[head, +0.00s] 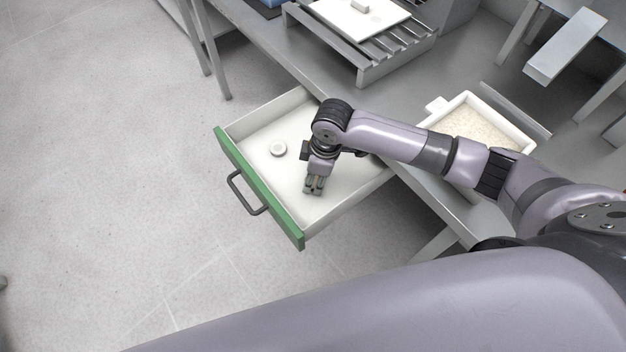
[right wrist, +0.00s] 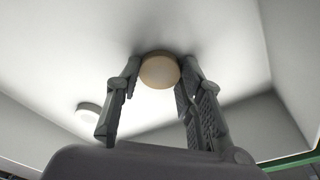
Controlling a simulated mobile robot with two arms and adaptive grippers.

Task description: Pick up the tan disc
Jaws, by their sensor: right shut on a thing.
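The tan disc (right wrist: 160,71) is a small round piece between the two fingertips in the right wrist view. My right gripper (head: 314,190) points down inside the open drawer (head: 228,152) and is shut on the disc; it also shows in the right wrist view (right wrist: 160,85). The disc is close to the drawer's white floor; I cannot tell whether it touches it. In the head view the disc is hidden by the gripper. My left gripper is not in view.
A white round piece (head: 278,149) lies in the drawer, left of the gripper; it also shows in the right wrist view (right wrist: 88,112). The drawer has a green front and dark handle (head: 246,193). A white tray of pale grains (head: 437,121) and a slatted rack (head: 372,72) stand on the bench.

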